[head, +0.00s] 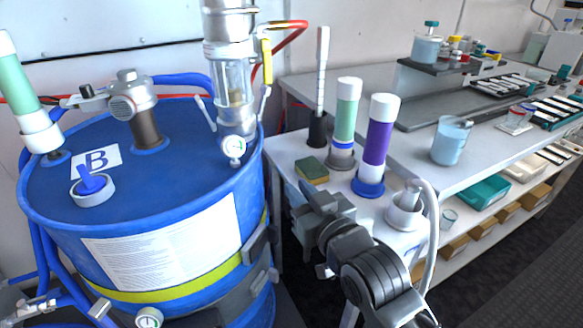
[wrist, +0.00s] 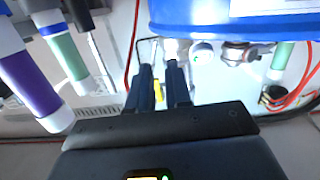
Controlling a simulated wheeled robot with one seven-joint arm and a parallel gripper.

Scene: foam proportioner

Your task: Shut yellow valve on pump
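The pump (head: 234,85) stands upright on the blue drum marked B. The yellow valve handle (head: 267,62) hangs roughly vertical on the pump's right side, by the red and yellow hoses. In the wrist view, a small yellow piece that looks like this handle (wrist: 158,92) shows through the gap between the fingers, beyond them. My gripper (head: 318,208) is in front of the small white table, lower and to the right of the pump, apart from the valve. In the wrist view its two dark fingers (wrist: 162,84) stand apart with nothing held; they hide part of the pump.
The blue drum (head: 215,177) stands left of my gripper. On the white table are a green tube (head: 346,115), a purple tube (head: 377,145), a sponge (head: 311,170) and a white bottle with a hose (head: 405,208). A lab bench (head: 475,150) extends right.

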